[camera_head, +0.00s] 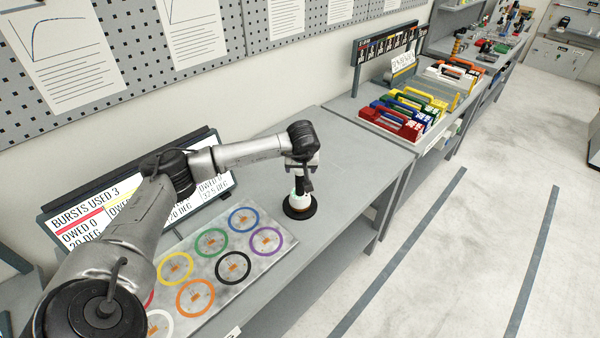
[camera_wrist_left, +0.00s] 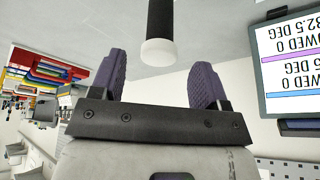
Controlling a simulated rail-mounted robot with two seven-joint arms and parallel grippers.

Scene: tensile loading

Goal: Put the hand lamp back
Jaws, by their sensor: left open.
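The hand lamp, a slim black cylinder with a white end (camera_wrist_left: 158,50), shows in the left wrist view just beyond the fingertips and in line with the gap between them. My left gripper (camera_wrist_left: 158,80) is open, with a purple-padded finger on either side and nothing between them. In the head view my left gripper (camera_head: 302,172) is above a small upright item with a white body (camera_head: 300,201) and a round black base on the bench. The gripper partly hides its top, so I cannot tell how the lamp and base meet. My right gripper is not in view.
A grey board with coloured rings (camera_head: 234,266) lies left of the base. Behind it stands a display panel (camera_head: 215,188), which my arm partly covers. Bare bench (camera_head: 355,155) is free to the right. Coloured cases (camera_head: 400,116) stand on the farther bench.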

